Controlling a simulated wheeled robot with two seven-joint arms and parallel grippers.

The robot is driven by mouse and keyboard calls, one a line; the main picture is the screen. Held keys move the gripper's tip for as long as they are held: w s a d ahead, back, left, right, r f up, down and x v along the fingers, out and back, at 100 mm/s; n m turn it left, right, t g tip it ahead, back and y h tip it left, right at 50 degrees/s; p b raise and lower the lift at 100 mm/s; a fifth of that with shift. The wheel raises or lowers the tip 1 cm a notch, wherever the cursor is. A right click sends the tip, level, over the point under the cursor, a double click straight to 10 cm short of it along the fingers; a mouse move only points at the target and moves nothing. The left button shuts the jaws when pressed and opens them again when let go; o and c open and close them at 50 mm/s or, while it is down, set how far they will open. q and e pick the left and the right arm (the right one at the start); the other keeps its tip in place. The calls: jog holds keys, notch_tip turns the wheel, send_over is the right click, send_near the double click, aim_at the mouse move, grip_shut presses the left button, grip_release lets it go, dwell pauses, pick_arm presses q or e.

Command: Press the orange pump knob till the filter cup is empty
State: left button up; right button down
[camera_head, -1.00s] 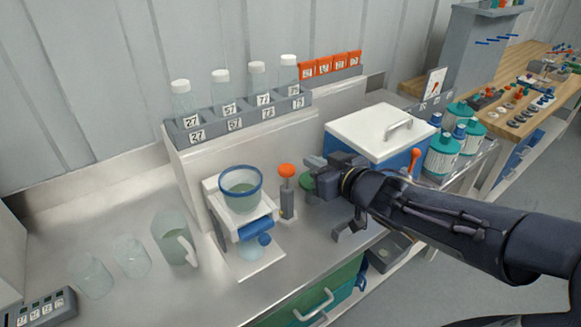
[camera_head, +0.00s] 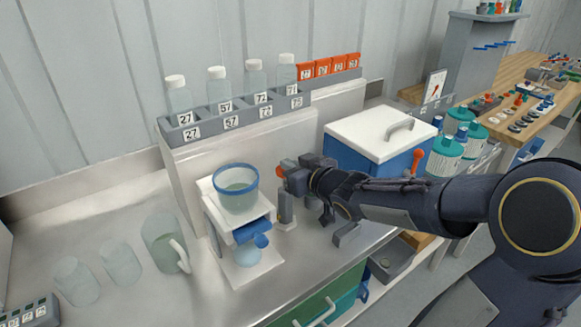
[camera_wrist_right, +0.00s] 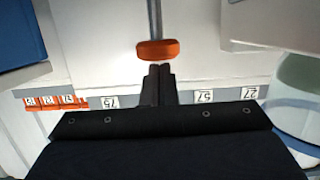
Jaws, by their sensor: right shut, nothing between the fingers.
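The filter cup (camera_head: 238,202) is clear with a blue rim and holds some pale green liquid. It sits on a white stand at the centre of the head view. The orange pump knob (camera_head: 279,171) is mostly hidden behind my right gripper (camera_head: 287,170); its grey pump body (camera_head: 286,207) shows below. In the right wrist view, the orange knob (camera_wrist_right: 157,50) sits on its stem just beyond the shut, empty fingertips (camera_wrist_right: 159,72). Whether they touch it I cannot tell. My left gripper is out of view.
A clear jug (camera_head: 163,243) and two empty-looking beakers (camera_head: 120,263) stand at the left. Bottles in a numbered grey rack (camera_head: 207,127) line the ledge behind. A blue box with a white lid (camera_head: 378,132) stands close to the right of my gripper.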

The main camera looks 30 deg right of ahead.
jog(key=shift+f, duration=0.1)
pick_arm(q)
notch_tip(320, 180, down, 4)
jog(key=b, duration=0.4)
pick_arm(e)
notch_tip(320, 180, down, 5)
jog(key=shift+r, duration=0.2)
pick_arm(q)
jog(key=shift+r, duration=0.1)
pick_arm(e)
notch_tip(320, 180, up, 4)
jog(key=shift+w+a+f+p, duration=0.1)
jog(key=shift+a+p, duration=0.05)
jog(key=shift+p, duration=1.1)
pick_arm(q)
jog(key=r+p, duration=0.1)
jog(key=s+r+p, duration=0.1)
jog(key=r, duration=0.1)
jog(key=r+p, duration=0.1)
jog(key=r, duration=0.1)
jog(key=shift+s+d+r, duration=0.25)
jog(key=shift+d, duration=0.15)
pick_arm(e)
jog(key=v, duration=1)
jog(key=shift+r, duration=0.3)
